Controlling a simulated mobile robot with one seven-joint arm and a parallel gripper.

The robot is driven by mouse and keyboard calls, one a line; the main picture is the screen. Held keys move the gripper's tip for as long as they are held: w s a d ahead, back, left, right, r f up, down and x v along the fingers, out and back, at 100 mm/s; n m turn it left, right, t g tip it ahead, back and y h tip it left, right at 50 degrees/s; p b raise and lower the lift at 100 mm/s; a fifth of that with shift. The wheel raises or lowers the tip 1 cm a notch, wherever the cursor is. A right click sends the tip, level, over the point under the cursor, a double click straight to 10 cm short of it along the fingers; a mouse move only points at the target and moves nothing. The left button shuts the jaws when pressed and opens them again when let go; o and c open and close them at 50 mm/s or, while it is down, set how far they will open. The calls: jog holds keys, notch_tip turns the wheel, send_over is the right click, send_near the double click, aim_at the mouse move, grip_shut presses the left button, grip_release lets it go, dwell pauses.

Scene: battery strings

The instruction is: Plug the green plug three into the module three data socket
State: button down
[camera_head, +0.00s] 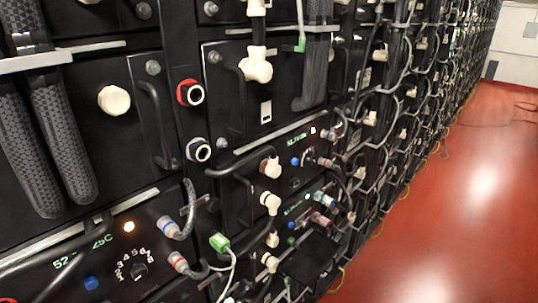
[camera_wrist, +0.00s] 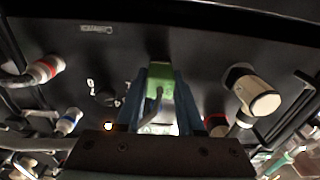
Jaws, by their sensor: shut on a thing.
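In the wrist view my gripper (camera_wrist: 160,82) has its blue fingers closed on a green plug (camera_wrist: 159,71). A grey cable runs back from the plug between the fingers. The plug's front faces a black module panel (camera_wrist: 200,50). The socket it faces is hidden behind the plug, and I cannot tell whether the plug touches the panel. My gripper does not show in the head view. There, another green plug (camera_head: 219,243) with a white cable sits beside the lower left module, and a smaller green one (camera_head: 301,44) is higher up. I cannot read numbers on the plugs.
In the wrist view, a red-ringed connector (camera_wrist: 45,69) and a blue-ringed connector (camera_wrist: 68,121) stick out at left, and a large pale terminal (camera_wrist: 251,91) at right. A dial (camera_wrist: 106,96) is near the plug. In the head view, the red floor (camera_head: 440,210) at right is clear.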

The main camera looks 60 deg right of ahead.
jog(key=shift+v, duration=1.1)
dwell(0.3)
jog(key=shift+b+v, duration=0.5)
jog(key=shift+v, duration=2)
jog(key=shift+r, duration=0.1)
